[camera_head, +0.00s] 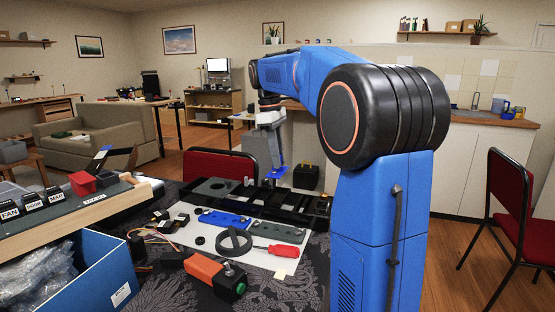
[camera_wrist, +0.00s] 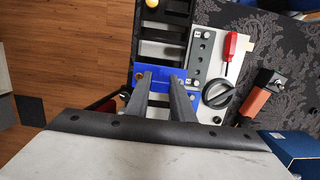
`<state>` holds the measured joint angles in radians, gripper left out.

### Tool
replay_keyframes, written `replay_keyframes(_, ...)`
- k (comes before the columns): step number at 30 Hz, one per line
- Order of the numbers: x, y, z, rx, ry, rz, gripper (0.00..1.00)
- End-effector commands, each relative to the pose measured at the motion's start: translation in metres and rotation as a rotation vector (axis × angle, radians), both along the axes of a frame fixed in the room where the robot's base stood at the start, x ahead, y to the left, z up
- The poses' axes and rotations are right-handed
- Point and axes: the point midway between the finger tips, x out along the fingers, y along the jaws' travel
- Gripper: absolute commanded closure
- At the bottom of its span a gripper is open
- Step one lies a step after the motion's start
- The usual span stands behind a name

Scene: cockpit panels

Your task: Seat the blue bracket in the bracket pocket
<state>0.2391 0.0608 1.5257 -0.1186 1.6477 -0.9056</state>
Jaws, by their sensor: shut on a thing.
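The blue bracket (camera_head: 277,173) hangs in my gripper (camera_head: 274,165), above the far edge of the workbench in the head view. In the wrist view the blue bracket (camera_wrist: 158,70) lies between and just beyond the fingertips of my gripper (camera_wrist: 161,80), which is shut on it. A black frame with openings (camera_head: 290,198) lies on the bench below; it also shows past the bracket in the wrist view (camera_wrist: 164,34). I cannot tell which opening is the bracket pocket. The bracket appears raised above the frame, and the fingers hide part of it.
A blue plate (camera_head: 222,219), a dark ring-shaped part (camera_head: 234,242) and a red screwdriver (camera_head: 283,250) lie near the frame. An orange-and-black tool (camera_head: 215,275) and a blue box (camera_head: 88,275) stand nearer. A red chair (camera_head: 222,168) is behind the bench.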

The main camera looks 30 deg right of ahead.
Motion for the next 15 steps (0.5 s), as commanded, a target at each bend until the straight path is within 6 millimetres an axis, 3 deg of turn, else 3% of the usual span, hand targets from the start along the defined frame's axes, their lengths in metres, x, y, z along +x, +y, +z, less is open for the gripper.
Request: replay_keyframes(15,0.0002,-0.0001,-0.0077,-0.001,-0.001,0.004,1.0)
